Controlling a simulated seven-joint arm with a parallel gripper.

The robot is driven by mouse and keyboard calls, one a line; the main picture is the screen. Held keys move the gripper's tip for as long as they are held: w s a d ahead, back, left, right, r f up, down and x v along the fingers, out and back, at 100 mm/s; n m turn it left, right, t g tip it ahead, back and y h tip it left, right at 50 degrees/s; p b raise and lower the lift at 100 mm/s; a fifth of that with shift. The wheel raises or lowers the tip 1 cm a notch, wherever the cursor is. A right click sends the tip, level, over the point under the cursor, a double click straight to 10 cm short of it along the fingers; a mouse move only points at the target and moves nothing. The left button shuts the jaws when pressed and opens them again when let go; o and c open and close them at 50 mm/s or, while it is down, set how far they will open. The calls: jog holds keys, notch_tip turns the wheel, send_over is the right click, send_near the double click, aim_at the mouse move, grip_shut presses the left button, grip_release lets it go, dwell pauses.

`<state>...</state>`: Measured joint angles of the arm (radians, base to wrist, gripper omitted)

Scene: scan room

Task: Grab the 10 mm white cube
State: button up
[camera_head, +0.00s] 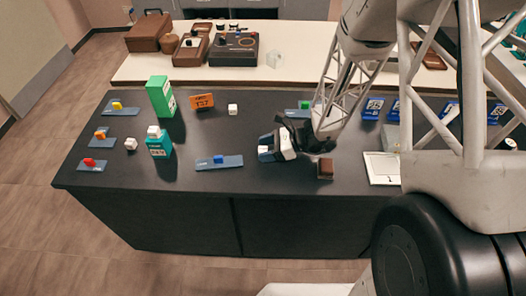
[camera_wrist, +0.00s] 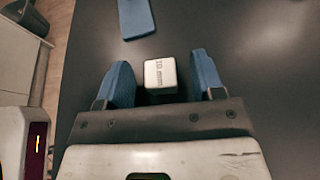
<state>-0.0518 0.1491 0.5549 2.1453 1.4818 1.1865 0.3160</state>
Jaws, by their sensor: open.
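The white cube (camera_wrist: 160,80), printed with a "10 mm" label, sits on the dark table top in the wrist view. My gripper (camera_wrist: 161,68) is open, with one blue finger on each side of the cube. A narrow gap shows between the cube and each finger, so neither appears to touch it. In the head view my gripper (camera_head: 266,150) is low over the middle of the dark table, pointing left.
A blue plate (camera_head: 219,162) with a small blue piece lies left of my gripper; a brown block (camera_head: 325,168) is to its right. Other white cubes stand by the orange box (camera_head: 233,109), on the teal box (camera_head: 154,131) and left of it (camera_head: 131,143). A green box (camera_head: 160,96) stands behind.

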aim_at(266, 149)
jog(key=c, duration=1)
jog(key=shift+r, duration=0.1)
jog(key=shift+r, duration=1.65)
jog(key=s+d, duration=0.2)
jog(key=s, duration=0.5)
jog(key=s+d+r, duration=0.1)
jog(key=s+d, duration=0.2)
jog(key=s, duration=0.5)
jog(key=shift+d+r, duration=0.15)
jog(key=shift+r, duration=0.1)
